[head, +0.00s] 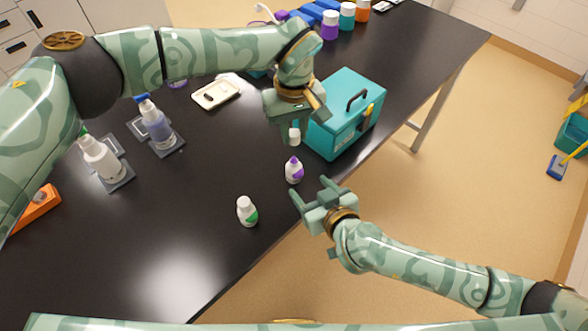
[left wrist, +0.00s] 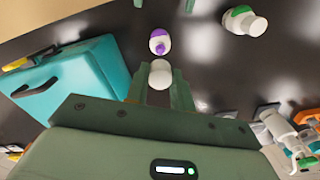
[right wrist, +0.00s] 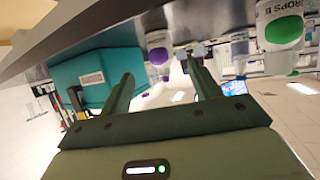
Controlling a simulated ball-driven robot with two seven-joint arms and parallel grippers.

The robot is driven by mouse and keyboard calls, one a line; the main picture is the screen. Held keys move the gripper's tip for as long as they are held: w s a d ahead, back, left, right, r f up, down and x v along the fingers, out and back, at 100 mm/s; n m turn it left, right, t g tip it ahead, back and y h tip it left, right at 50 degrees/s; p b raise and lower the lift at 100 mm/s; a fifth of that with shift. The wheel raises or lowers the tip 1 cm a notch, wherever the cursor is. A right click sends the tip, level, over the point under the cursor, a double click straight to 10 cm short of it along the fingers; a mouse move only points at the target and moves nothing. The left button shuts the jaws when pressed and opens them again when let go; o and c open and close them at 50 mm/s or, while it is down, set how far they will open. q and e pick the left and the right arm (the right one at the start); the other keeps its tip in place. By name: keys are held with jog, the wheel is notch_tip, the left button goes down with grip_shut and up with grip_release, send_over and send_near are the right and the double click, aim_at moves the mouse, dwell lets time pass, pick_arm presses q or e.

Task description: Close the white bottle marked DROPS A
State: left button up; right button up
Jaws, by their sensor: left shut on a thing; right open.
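The white bottle with a purple label and purple top (head: 293,170) stands upright on the black table. It also shows in the left wrist view (left wrist: 159,42) and right wrist view (right wrist: 158,56), where its marking is unreadable. My left gripper (head: 295,140) is above and slightly behind it, shut on a small white cap (left wrist: 160,74). The cap is apart from the bottle. My right gripper (head: 311,192) is open and empty, near the table's front edge, just right of the bottle. A white bottle with a green label (head: 247,211) reads DROPS B in the right wrist view (right wrist: 284,28).
A teal case (head: 345,115) stands close behind and right of the purple-labelled bottle. A cream tray (head: 216,93) lies farther back. The table (head: 185,225) is clear left of the green-labelled bottle.

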aim_at(294, 157)
jog(key=x, duration=0.9)
jog(key=shift+w+a, duration=0.15)
jog(key=shift+w, duration=0.1)
grip_shut()
pick_arm(q)
jog(key=shift+f, duration=2.45)
jog(key=shift+f, duration=0.1)
jog(key=shift+f, duration=0.8)
jog(key=shift+f, duration=0.55)
